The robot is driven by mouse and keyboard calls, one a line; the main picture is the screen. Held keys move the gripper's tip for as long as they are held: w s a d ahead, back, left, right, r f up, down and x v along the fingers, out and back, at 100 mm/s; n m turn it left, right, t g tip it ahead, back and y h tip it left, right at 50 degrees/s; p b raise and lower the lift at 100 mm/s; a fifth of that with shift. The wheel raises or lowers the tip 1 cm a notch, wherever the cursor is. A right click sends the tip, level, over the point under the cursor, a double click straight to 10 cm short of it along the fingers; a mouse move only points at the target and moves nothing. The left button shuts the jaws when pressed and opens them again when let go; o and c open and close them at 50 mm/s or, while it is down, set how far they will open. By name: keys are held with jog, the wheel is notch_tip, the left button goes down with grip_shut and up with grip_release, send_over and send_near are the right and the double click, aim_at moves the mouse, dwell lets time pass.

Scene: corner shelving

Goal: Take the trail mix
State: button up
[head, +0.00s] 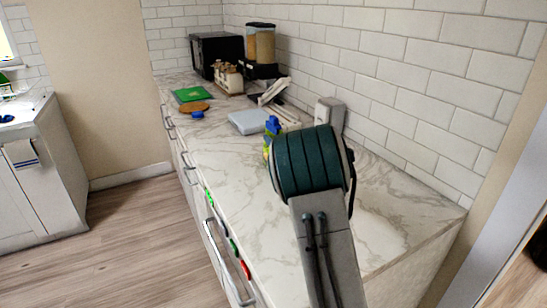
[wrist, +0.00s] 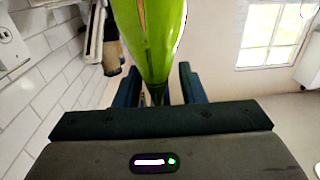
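A bright green packet-like thing (wrist: 150,35) with a brown strip along one edge fills the upper middle of the wrist view. It may be the trail mix, but no label is readable. The two dark teal fingers of my gripper (wrist: 158,88) stand apart on either side of its narrow lower end. A gap shows beside the right finger, so the gripper looks open around it. In the head view my arm hides most of the gripper. A small blue and yellow-green thing (head: 270,138) shows at the arm's left edge, over the counter.
The marble counter (head: 215,155) runs along the tiled wall. The near counter is mostly clear.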

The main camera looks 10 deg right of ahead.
jog(key=shift+x, duration=0.9)
grip_shut()
